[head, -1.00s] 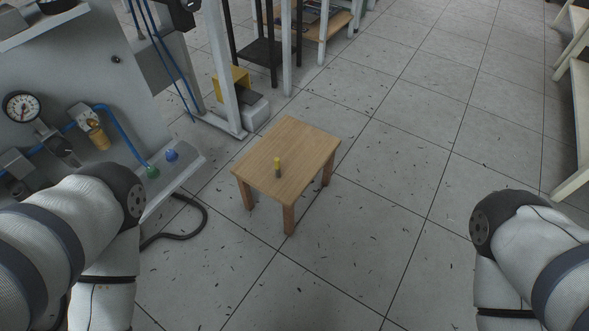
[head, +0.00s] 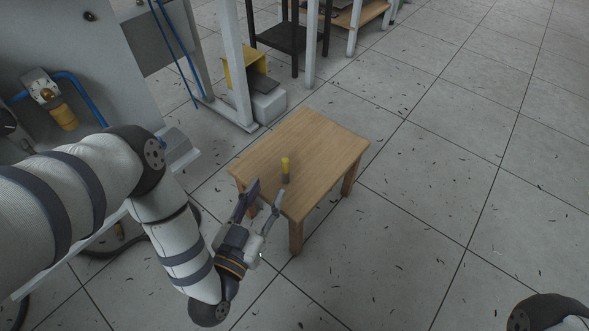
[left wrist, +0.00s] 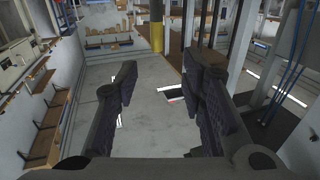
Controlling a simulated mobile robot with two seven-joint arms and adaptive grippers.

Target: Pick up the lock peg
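My left gripper (head: 266,190) is open and empty at the table's near left edge. Its fingers point toward the table, short of the peg and apart from it. In the left wrist view the two dark fingers (left wrist: 159,78) are spread with nothing between them. A yellow upright shape shows beyond them there; I cannot tell whether it is the peg. My right gripper is out of view.
A grey machine panel with a gauge (head: 41,88) and blue hoses stands at the left. A yellow box-like part (head: 243,66) and a white block (head: 268,105) sit behind the table by a white post. The floor to the right is open, with scattered dark shavings.

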